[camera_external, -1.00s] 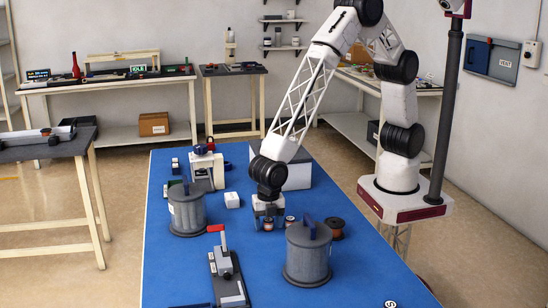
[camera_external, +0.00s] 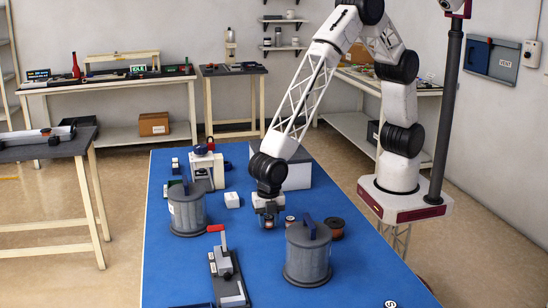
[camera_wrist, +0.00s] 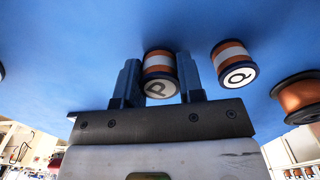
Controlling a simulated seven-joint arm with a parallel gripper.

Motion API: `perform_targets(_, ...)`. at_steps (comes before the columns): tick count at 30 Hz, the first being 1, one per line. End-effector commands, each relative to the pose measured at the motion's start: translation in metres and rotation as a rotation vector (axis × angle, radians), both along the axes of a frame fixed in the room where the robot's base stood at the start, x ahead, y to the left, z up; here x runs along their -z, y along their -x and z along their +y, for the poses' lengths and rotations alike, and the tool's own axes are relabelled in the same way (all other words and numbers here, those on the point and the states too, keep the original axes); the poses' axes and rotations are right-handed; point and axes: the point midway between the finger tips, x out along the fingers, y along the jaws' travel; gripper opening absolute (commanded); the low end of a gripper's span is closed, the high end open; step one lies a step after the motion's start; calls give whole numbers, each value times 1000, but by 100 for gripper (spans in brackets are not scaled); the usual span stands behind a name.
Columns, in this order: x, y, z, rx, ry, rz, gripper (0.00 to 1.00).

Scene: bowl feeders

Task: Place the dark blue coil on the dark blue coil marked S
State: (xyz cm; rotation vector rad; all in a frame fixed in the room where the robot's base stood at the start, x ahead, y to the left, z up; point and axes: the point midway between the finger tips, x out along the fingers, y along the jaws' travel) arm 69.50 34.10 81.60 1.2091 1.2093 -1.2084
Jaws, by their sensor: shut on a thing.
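My gripper (camera_wrist: 161,85) is shut on a coil marked P (camera_wrist: 158,66), which has dark blue rims and orange and white bands. In the outside view my gripper (camera_external: 268,217) is low over the blue table, and the held coil is mostly hidden. A similar coil marked Q (camera_wrist: 234,64) stands to the right of the held one; it also shows in the outside view (camera_external: 290,221). A round white label marked S (camera_external: 391,304) shows at the bottom right edge, with its body cut off by the frame.
A copper spool (camera_external: 335,228) stands right of the coil marked Q. A grey lidded canister (camera_external: 307,258) stands in front, another (camera_external: 187,212) at left. A red-handled device (camera_external: 227,275) lies front left.

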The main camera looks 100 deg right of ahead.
Motion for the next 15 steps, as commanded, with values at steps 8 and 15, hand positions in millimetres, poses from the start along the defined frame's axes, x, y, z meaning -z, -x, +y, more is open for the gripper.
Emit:
perform_targets(8,-27,4,-2,0,0,0,8)
perform_targets(15,-30,36,-17,0,0,1,8)
